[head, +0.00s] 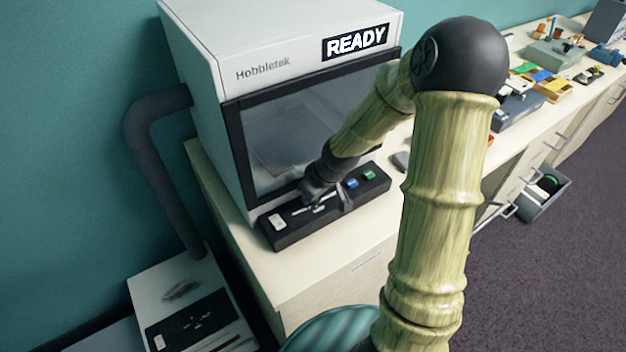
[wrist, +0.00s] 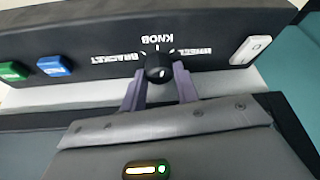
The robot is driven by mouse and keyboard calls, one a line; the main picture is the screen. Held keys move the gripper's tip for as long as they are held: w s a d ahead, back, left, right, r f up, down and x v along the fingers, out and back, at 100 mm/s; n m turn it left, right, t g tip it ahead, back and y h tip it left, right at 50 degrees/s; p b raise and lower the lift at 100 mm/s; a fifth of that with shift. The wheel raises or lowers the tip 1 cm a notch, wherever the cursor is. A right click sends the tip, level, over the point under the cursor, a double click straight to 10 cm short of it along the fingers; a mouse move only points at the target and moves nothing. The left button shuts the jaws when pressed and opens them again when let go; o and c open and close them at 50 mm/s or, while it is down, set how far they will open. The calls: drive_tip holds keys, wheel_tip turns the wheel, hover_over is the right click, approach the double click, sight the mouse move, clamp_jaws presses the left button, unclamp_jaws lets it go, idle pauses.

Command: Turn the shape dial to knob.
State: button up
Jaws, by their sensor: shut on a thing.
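The shape dial (wrist: 158,66) is a round black knob on the dark control panel (wrist: 215,30). White labels around it read BRACKET, KNOB and WHEEL, upside down in the wrist view, with KNOB in the middle. A light mark shows on the dial, but I cannot tell clearly which label it points to. My gripper (wrist: 159,74) is shut on the dial, with one purple-grey finger on each side. In the head view my gripper (head: 318,192) is down at the panel (head: 284,238) and hides the dial.
The panel fronts a white Hobbletek machine (head: 195,60) with a READY sign (head: 356,41). Blue (wrist: 54,66) and green (wrist: 13,71) buttons and a white switch (wrist: 250,48) flank the dial. A cluttered counter runs right, with an open drawer (head: 540,205) below.

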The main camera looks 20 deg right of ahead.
drive_tip(key=shift+w+d+r+n+y+p, duration=0.15)
drive_tip(key=shift+n+y+p, duration=0.15)
drive_tip(key=shift+n+p, duration=0.95)
drive_tip(key=o, duration=0.7)
drive_tip(key=shift+r+p, duration=0.3)
drive_tip(key=p+v, duration=0.4)
drive_tip(key=v, duration=1.2)
drive_tip(key=shift+d+r+p, duration=0.25)
drive_tip(key=shift+p, duration=0.05)
